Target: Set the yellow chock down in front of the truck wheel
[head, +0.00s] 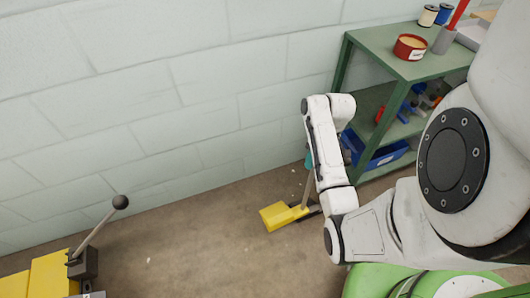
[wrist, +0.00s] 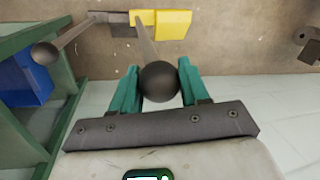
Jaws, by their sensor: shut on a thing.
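The yellow chock (head: 280,217) is low over or on the brown floor, near the wall; I cannot tell whether it touches the floor. Its pale handle rises to my gripper (head: 309,158), largely hidden behind my arm in the head view. In the wrist view, the teal fingers of my gripper (wrist: 159,86) are shut on the handle's dark ball knob (wrist: 159,80). No truck wheel can be made out in either view.
A green shelf (head: 393,62) with a blue bin (head: 385,152) stands at the right by the wall. A second knobbed lever (head: 96,229) rises beside yellow blocks (head: 45,277) at lower left. Floor between is open.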

